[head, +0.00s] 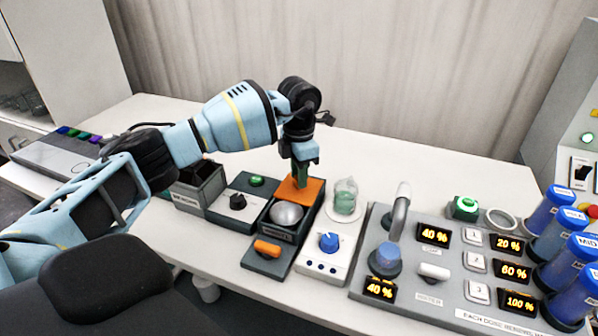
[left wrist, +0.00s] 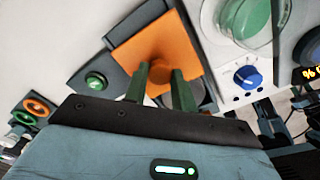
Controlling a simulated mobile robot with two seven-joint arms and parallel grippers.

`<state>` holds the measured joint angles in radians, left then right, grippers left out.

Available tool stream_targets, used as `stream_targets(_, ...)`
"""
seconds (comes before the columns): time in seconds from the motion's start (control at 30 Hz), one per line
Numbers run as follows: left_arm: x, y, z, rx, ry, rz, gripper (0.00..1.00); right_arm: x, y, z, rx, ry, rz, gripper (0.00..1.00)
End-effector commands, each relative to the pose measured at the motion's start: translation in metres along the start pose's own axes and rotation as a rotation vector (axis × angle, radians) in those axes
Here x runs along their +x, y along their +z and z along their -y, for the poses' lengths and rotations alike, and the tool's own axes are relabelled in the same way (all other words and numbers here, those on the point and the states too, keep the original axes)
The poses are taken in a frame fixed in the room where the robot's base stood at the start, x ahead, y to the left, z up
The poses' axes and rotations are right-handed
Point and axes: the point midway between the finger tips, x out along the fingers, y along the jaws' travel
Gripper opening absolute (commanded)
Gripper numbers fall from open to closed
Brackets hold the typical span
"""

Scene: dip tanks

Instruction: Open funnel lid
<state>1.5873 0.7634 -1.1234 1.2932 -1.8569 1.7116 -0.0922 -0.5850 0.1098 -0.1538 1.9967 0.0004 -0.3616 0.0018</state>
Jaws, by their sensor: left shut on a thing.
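The lid is a flat orange square plate (head: 313,191) at the back of a dark grey unit (head: 266,228). In the left wrist view the orange plate (left wrist: 135,52) has a round orange knob (left wrist: 158,66) on it. My left gripper (head: 301,178) points down over the plate. In the left wrist view my left gripper (left wrist: 160,76) has its two green fingers on either side of the knob, shut on it. A silver dome (head: 286,213) shows in front of the plate. What lies under the plate is hidden. My right gripper is not in view.
A control box with a green button (head: 257,181) stands left of the unit. A glass vessel (head: 345,196) and a white panel with a blue knob (head: 328,242) stand close on the right. A larger grey panel (head: 455,291) with a tap is further right.

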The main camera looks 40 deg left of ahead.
Motion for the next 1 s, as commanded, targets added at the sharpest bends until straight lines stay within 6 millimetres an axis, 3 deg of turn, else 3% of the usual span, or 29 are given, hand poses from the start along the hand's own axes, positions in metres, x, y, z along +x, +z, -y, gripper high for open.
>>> stream_targets(0.13,0.001,0.000,0.001,0.000,-0.001,-0.001,0.00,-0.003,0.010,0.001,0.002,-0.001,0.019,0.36)
stream_targets(0.17,0.001,0.000,0.001,0.000,-0.001,-0.001,0.30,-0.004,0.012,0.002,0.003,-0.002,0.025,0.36)
stream_targets(0.3,0.001,0.000,0.001,0.000,-0.001,-0.001,0.48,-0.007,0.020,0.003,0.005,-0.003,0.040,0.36)
stream_targets(0.67,-0.004,0.000,0.000,0.000,0.000,0.000,0.48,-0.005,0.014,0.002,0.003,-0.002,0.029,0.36)
stream_targets(1.0,-0.054,0.001,0.000,0.000,0.000,0.002,0.48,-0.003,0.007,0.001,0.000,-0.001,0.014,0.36)
